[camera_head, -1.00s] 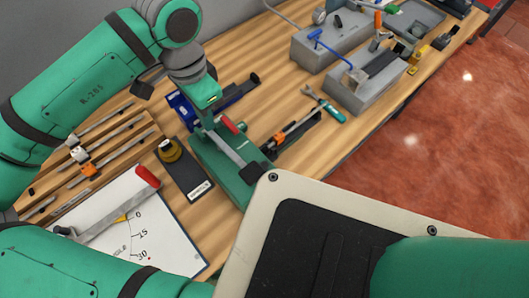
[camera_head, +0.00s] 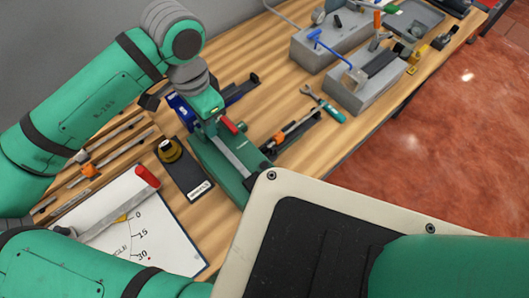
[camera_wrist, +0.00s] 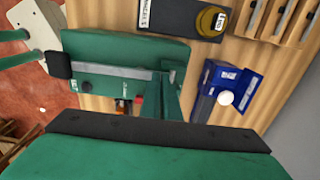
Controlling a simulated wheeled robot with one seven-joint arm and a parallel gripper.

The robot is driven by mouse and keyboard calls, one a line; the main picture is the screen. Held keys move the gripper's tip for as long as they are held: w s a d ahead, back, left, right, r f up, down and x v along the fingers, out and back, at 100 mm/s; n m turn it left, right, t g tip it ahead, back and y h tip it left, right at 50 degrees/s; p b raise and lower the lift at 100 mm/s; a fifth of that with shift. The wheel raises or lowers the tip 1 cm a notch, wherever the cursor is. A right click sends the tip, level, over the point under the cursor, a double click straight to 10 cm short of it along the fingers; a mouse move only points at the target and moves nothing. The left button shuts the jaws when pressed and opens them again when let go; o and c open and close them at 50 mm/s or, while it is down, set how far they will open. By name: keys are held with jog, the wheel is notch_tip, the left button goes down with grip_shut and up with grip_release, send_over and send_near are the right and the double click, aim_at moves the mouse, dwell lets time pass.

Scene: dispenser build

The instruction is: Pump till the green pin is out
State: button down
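My gripper (camera_head: 207,106) hangs over the green bench device (camera_head: 238,182) in the head view, in front of a blue device (camera_head: 183,112). In the wrist view my green and black gripper body fills the bottom. The green device (camera_wrist: 105,52) with its grey bar lies above it, and the blue device (camera_wrist: 207,106) with a white round knob is to the right. A red handle (camera_head: 229,124) shows beside my gripper. I cannot make out a green pin.
A black base (camera_head: 199,189) with a brass knob stands left of the green device. An angle board (camera_head: 172,240) with a red-handled lever lies at lower left. An orange-marked tool and a wrench (camera_head: 326,105) lie to the right. Grey blocks (camera_head: 365,88) stand farther back.

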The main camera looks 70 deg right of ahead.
jog(key=shift+f, duration=0.35)
jog(key=shift+r, duration=0.7)
jog(key=shift+f, duration=0.8)
jog(key=shift+r, duration=0.9)
